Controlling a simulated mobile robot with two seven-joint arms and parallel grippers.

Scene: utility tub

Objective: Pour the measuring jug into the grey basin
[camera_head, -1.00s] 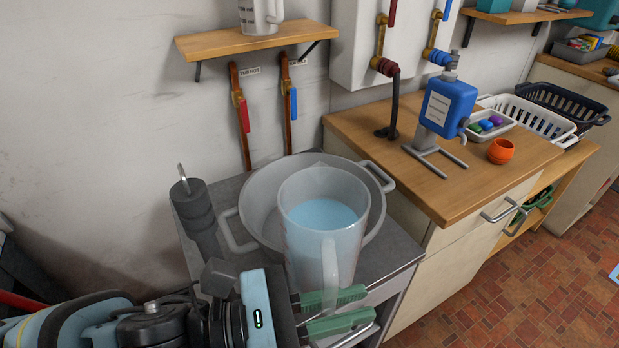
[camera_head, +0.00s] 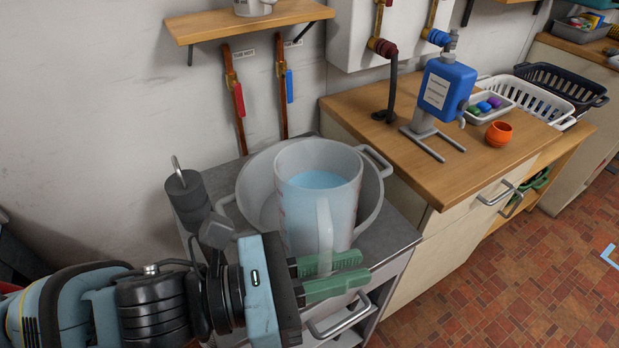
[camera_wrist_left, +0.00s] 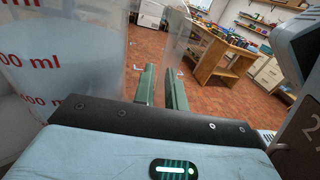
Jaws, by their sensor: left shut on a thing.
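The measuring jug (camera_head: 300,205) is clear plastic with blue liquid inside. It stands about upright in the head view, in front of the grey basin (camera_head: 374,205) and hiding part of it. Its red markings show on its wall in the left wrist view (camera_wrist_left: 40,75). My left gripper (camera_head: 331,276) has its green fingers shut on the jug's handle (camera_head: 326,240). The fingers also show in the left wrist view (camera_wrist_left: 161,90). The basin has side handles and rests on a grey stand. My right gripper is not in view.
A dark grey cylinder (camera_head: 187,200) with a metal rod is left of the basin. A wooden shelf (camera_head: 240,22) is on the wall above.

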